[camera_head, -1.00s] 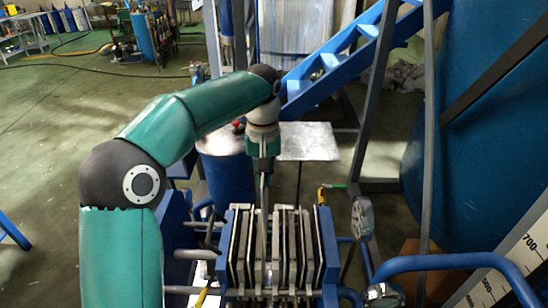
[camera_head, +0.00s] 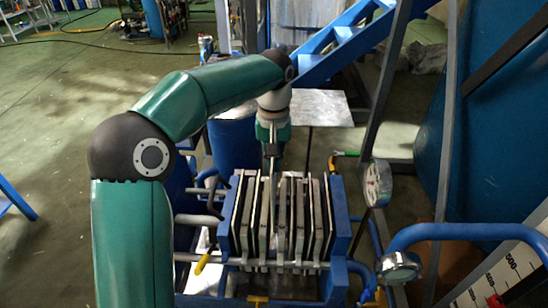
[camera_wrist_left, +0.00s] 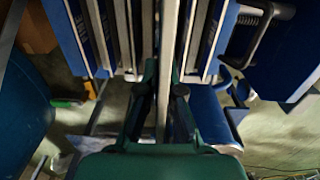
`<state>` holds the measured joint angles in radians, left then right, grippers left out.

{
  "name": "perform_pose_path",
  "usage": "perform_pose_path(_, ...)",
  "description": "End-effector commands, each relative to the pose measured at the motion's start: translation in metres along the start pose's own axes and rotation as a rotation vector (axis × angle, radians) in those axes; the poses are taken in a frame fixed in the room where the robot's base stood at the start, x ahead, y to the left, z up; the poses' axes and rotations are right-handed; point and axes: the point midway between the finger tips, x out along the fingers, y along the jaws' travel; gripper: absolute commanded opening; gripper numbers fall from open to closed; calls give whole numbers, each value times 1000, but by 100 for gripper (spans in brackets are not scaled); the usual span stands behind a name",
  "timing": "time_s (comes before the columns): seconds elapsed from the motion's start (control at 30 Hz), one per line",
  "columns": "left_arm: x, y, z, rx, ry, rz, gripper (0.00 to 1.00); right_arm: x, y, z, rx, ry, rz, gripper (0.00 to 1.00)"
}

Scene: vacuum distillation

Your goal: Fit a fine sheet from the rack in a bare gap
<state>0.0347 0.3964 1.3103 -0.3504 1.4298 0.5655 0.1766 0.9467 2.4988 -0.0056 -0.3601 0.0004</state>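My left gripper (camera_head: 272,152) hangs over the left-middle part of the blue press frame (camera_head: 338,224), which holds a row of upright plates (camera_head: 299,215). In the left wrist view its two fingers (camera_wrist_left: 162,92) close on a thin pale sheet (camera_wrist_left: 164,112) seen edge-on. The sheet runs upright from the fingers down among the plates, roughly parallel to them. Its lower part is hidden between its neighbours, so I cannot tell how deep it sits. Narrow dark gaps show between some plates. My right gripper is out of view.
A pressure gauge (camera_head: 377,184) and a second gauge (camera_head: 399,266) stand right of the press. A blue curved pipe (camera_head: 450,233) crosses the lower right. A grey metal table top (camera_head: 318,107) lies behind. Blue stairs (camera_head: 345,45) rise beyond it.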

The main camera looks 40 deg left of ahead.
Motion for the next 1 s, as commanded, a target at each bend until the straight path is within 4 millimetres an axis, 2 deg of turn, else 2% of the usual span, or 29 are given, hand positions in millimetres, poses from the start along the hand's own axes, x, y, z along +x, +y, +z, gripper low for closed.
perform_pose_path(0.03,11,0,0,0,-1,-1,0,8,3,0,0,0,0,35)
perform_pose_path(1.0,128,-1,0,0,-1,-1,0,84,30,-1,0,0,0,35)
